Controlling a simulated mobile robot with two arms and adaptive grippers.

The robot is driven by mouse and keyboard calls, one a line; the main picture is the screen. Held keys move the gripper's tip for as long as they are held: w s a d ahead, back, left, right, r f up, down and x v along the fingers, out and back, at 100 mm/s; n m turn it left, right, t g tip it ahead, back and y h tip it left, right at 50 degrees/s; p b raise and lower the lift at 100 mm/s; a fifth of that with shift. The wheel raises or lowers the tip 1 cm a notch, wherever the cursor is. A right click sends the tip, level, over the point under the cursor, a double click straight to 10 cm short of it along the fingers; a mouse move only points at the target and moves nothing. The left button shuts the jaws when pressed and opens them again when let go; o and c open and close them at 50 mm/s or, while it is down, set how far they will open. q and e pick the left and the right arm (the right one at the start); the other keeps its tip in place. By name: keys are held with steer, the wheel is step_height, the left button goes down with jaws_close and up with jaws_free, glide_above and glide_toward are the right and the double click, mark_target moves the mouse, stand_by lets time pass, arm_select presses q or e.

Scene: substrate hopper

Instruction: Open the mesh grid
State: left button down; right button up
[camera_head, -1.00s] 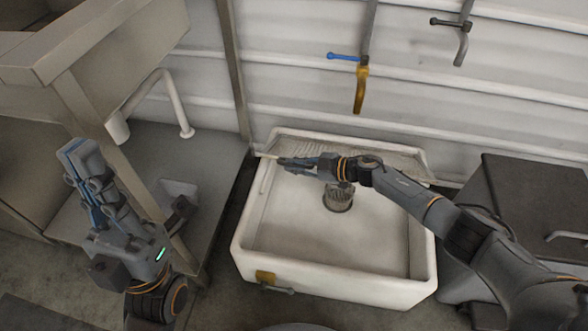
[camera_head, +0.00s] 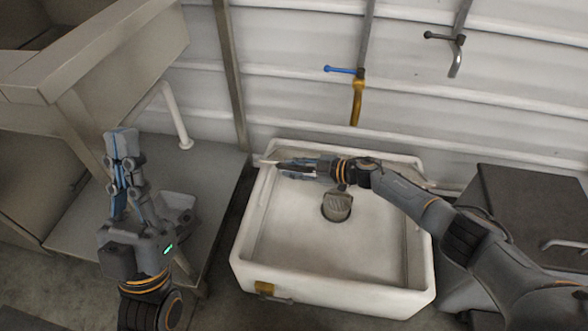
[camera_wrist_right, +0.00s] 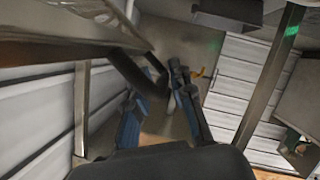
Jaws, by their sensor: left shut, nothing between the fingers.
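The mesh grid (camera_head: 372,152) shows as a thin pale strip at the back of the white sink, tilted up by the wall; its mesh is hard to make out. My right gripper (camera_head: 280,167) reaches across the sink to its back left corner, by the grid's pale left end. In the right wrist view its blue fingers (camera_wrist_right: 160,105) stand apart with a gap. Whether they touch the grid is hidden. My left gripper (camera_head: 122,140) is shut and empty, pointing up, left of the sink and away from the grid.
The white sink (camera_head: 243,250) has a round dark drain fitting (camera_head: 337,206). A tap with a blue handle (camera_head: 344,70) hangs on the wall above. A metal counter (camera_head: 95,65) stands left and a dark cabinet (camera_head: 530,205) right.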

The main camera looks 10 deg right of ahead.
steer(key=shift+f, duration=0.1)
steer(key=shift+s, duration=0.1)
steer(key=shift+d, duration=0.25)
steer(key=v, duration=1.1)
steer(key=shift+s+d+r, duration=0.15)
steer(key=shift+s+r, duration=0.05)
steer(key=shift+r, duration=0.05)
